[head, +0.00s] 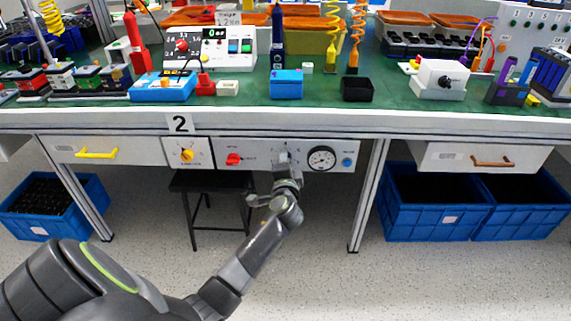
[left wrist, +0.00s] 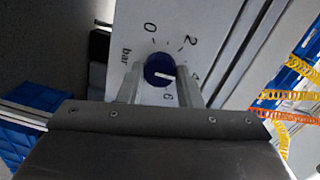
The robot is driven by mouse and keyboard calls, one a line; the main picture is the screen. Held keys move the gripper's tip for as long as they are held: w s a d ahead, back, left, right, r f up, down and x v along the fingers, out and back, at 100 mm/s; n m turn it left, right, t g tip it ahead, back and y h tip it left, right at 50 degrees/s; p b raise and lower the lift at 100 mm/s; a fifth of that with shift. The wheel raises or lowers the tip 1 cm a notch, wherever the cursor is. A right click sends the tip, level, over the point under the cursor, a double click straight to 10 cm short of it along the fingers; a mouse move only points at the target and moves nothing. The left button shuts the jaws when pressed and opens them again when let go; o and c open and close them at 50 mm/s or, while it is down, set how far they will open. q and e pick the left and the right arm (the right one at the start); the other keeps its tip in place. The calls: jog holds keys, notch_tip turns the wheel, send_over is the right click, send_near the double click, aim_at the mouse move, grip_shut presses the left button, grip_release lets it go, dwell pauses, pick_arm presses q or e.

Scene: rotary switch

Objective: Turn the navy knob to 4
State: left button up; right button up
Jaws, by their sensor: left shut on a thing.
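The navy knob (left wrist: 160,70) sits on a white dial plate in the left wrist view, with 0, 2 and 6 printed around it and "bar" at the left. A partly hidden mark beside the right finger looks like the 4. The knob's white pointer line points right and slightly down, roughly toward that mark. My left gripper (left wrist: 160,80) has one finger on each side of the knob and is shut on it. In the head view my left gripper (head: 285,165) is at the white panel (head: 262,147) under the bench and hides the knob. My right gripper is not in view.
The panel also has a red knob (head: 233,159), a round gauge (head: 321,158) and a blue button (head: 347,162). A yellow knob (head: 187,155) is on the plate to the left. A bench leg (head: 368,195) stands to the right, and a dark stool (head: 210,183) is below.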

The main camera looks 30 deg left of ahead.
pick_arm(q)
jog(key=o, duration=1)
jog(key=shift+c, duration=0.2)
jog(key=shift+r, duration=0.1)
